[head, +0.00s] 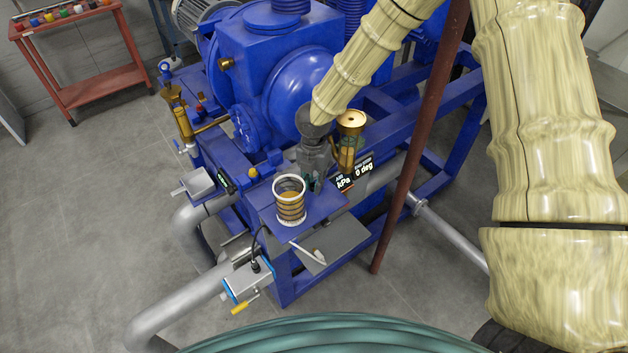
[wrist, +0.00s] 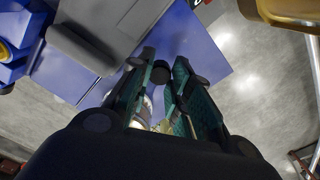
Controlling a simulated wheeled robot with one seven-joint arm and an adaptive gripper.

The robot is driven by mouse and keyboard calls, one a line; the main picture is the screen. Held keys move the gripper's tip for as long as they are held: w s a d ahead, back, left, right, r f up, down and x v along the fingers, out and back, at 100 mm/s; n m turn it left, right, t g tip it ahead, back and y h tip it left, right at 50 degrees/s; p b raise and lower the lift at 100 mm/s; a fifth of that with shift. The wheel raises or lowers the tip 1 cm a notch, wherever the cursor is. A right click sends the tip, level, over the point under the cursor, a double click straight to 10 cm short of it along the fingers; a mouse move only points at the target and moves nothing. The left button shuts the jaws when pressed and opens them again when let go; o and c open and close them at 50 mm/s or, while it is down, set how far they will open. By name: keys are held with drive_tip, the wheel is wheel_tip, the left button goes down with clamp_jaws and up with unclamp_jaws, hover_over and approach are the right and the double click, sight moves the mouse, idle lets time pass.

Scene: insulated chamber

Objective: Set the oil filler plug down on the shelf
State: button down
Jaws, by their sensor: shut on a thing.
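My gripper (head: 314,184) points down over the blue shelf (head: 328,205) in the head view. In the wrist view my gripper (wrist: 165,68) has its teal-padded fingers closed around a small dark round piece, which I take to be the oil filler plug (wrist: 160,73). The blue shelf (wrist: 205,58) lies behind it in the wrist view. The plug cannot be made out in the head view, where the fingers hide it. Whether it touches the shelf cannot be told.
A clear jar with amber bands (head: 290,203) stands on the shelf left of my gripper. A brass-topped cup (head: 350,122) is to the right, close to my wrist. A dark red pole (head: 424,140) rises at right. A grey box with a lever (head: 250,280) sits in front.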

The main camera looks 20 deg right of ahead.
drive_tip(key=shift+f+b, duration=0.4)
drive_tip(key=shift+f, duration=0.25)
drive_tip(key=c, duration=1.2)
unclamp_jaws()
drive_tip(key=shift+c, duration=0.2)
drive_tip(key=shift+r, duration=0.1)
wheel_tip(320, 180, up, 12)
